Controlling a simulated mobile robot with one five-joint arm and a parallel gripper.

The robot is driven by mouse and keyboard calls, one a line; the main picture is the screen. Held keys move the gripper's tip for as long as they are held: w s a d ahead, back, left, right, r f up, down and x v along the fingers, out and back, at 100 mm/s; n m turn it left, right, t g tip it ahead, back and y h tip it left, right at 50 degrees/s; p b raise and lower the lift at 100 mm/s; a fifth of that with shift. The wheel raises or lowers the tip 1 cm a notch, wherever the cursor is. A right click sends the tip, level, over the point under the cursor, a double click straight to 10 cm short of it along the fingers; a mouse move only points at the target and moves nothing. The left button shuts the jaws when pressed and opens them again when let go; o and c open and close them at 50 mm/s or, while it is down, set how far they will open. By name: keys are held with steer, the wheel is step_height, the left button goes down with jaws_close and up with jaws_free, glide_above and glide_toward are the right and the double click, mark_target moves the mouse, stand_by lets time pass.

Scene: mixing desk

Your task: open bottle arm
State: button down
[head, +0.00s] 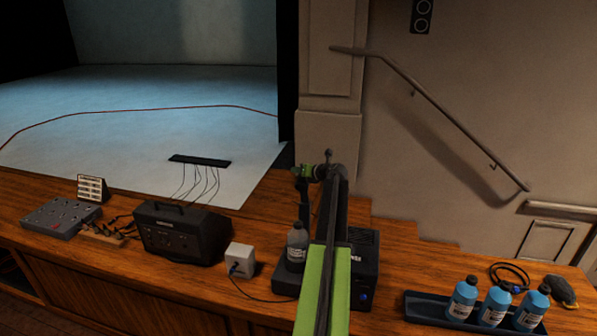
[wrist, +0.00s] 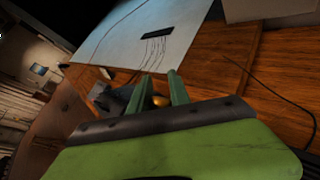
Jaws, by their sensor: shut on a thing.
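A black machine (head: 362,268) stands on the wooden desk, partly hidden behind my arm. My gripper (head: 303,172) is above the bottle in the head view, at the end of my outstretched arm. In the wrist view its two green fingers (wrist: 162,82) are on either side of a small orange-brown knob (wrist: 159,101), and they are shut on it. I cannot make out the bottle arm as a whole; a dark upright part (head: 304,212) shows between my gripper and the bottle.
Several blue bottles (head: 495,304) stand in a dark tray (head: 424,306) at the right. A white box (head: 240,260), a black amplifier-like box (head: 182,232) and a grey mixer (head: 61,218) are to the left. A cable runs from the white box towards the machine.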

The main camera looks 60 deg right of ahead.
steer(key=shift+s+d+f, duration=0.2)
steer(key=shift+s+d, duration=0.05)
steer(key=shift+s, duration=0.05)
steer(key=c, duration=1.6)
jaws_free()
steer(key=o, duration=0.3)
steer(key=shift+d+f, duration=0.25)
steer(key=shift+d, duration=0.1)
steer(key=shift+o, duration=0.2)
steer(key=shift+w+a, duration=0.15)
steer(key=p+v, duration=0.6)
steer(key=v, duration=1.1)
steer(key=shift+r+p, duration=0.3)
steer(key=shift+p, duration=0.05)
